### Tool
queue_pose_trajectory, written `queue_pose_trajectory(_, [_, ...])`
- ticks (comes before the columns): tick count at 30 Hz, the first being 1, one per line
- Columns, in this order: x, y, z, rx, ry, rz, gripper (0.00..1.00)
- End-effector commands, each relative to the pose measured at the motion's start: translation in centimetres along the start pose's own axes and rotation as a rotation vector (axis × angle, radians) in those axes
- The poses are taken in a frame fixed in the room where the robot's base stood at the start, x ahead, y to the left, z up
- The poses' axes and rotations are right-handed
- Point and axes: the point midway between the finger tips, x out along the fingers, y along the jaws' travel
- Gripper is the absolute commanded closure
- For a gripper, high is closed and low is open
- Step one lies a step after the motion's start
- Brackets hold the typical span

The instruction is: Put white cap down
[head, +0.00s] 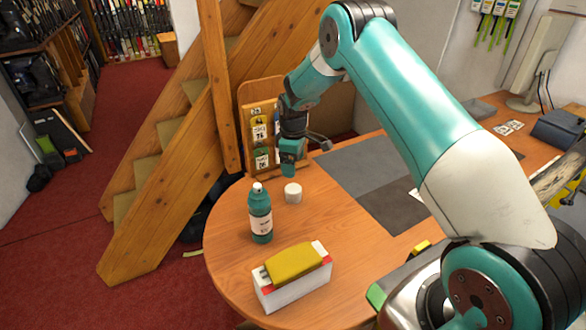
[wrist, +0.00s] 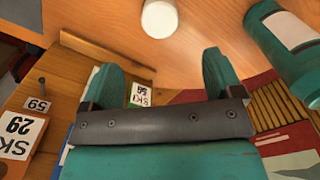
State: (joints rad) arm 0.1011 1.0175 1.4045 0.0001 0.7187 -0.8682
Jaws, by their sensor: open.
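The white cap (head: 293,192) is a short white cylinder standing on the round end of the wooden table, behind and right of the teal bottle (head: 260,222). My gripper (head: 288,171) is just above and behind the cap, apart from it. In the wrist view my gripper (wrist: 160,68) has its two teal fingers spread with nothing between them. The cap (wrist: 160,18) shows beyond the fingertips, at the top edge and partly cut off. The bottle (wrist: 290,42) lies to the right there. The bottle is upright, with a white label and a small pale top.
A white box (head: 292,287) with a yellow cloth-like thing (head: 293,262) on it stands at the table's front. A grey mat (head: 375,180) lies to the right. A wooden board with tags (head: 259,100) stands behind my gripper, near wooden stairs (head: 165,175).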

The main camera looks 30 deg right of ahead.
Motion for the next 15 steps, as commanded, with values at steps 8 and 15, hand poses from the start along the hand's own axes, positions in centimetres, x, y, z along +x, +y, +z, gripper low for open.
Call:
queue_pose_trajectory(8, [-4.8, -2.2, -0.9, 0.006, 0.026, -0.005, 0.14])
queue_pose_trajectory(15, [-16.7, -14.3, -1.1, 0.054, 0.130, -0.064, 0.14])
